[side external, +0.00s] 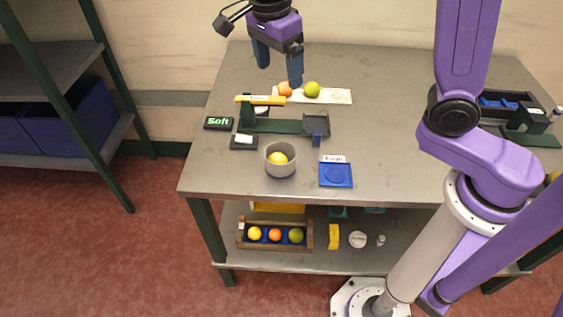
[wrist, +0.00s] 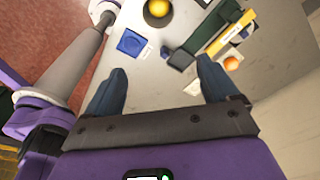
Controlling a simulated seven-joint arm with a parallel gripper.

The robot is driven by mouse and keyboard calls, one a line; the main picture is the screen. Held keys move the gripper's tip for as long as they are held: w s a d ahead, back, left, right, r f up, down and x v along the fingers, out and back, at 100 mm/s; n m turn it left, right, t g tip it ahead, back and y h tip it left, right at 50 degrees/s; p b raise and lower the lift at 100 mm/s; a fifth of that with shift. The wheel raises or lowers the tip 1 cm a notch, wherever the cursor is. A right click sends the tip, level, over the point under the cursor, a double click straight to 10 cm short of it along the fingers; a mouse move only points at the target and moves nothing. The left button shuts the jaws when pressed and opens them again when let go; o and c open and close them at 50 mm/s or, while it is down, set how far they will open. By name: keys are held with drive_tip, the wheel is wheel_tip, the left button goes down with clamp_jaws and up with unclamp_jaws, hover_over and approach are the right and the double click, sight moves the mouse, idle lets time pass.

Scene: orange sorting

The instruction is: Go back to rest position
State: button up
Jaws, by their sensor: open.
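My gripper (side external: 278,66) hangs above the back of the table in the side view, its two blue fingers spread apart with nothing between them. In the wrist view the fingers of my gripper (wrist: 160,88) are also wide apart over bare table. An orange fruit (side external: 285,89) and a green fruit (side external: 312,89) sit on a white strip (side external: 338,96) below and beside the gripper. A yellow-orange fruit (side external: 278,158) lies in a grey bowl (side external: 281,172) near the table's front. The bowl and fruit (wrist: 158,8) show at the top of the wrist view.
A dark green device with a yellow bar (side external: 261,100) stands left of centre, beside a small "Soft" display (side external: 219,123). A blue square plate (side external: 336,175) lies at the front. A crate with several fruits (side external: 241,236) is on the lower shelf. The table's back middle (side external: 385,75) is clear.

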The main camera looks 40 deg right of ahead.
drive_tip(key=shift+s+r, duration=0.1)
drive_tip(key=s+d+f+n, duration=0.1)
drive_tip(key=s+d+n, duration=0.2)
drive_tip(key=s+n, duration=0.5)
drive_tip(key=s+d+f+n+y, duration=0.1)
drive_tip(key=s+d+n, duration=0.3)
drive_tip(key=s+n, duration=0.4)
drive_tip(key=s+d+f+n, duration=0.3)
drive_tip(key=s+n, duration=0.6)
drive_tip(key=n, duration=0.5)
drive_tip(key=shift+d+n+y, duration=0.3)
drive_tip(key=shift+d+y, duration=0.1)
